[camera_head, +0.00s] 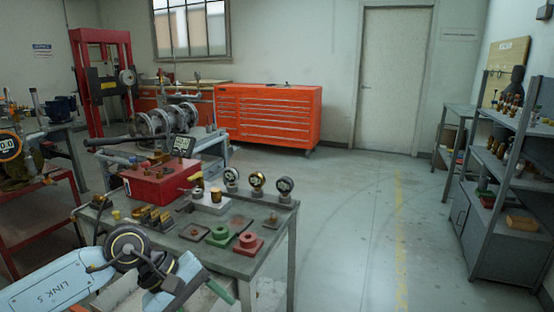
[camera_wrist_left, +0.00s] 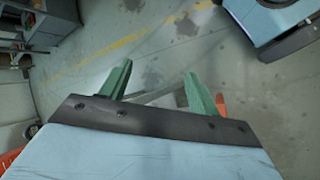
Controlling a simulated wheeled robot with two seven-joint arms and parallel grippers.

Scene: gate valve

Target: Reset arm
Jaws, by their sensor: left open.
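My left arm comes in at the lower left of the head view, low in front of the near workbench (camera_head: 256,262). Its gripper is partly cut off by the bottom edge there, with one green finger showing. In the left wrist view my left gripper (camera_wrist_left: 156,72) has its two green fingers apart with nothing between them, above bare grey floor. My right arm and gripper are in neither view.
The workbench holds a red box (camera_head: 160,181), several dial gauges, brass fittings, and green and red blocks. Behind stand a red press frame (camera_head: 80,85) and an orange tool cabinet (camera_head: 268,115). A grey shelf (camera_head: 492,205) is at right. The middle floor is clear.

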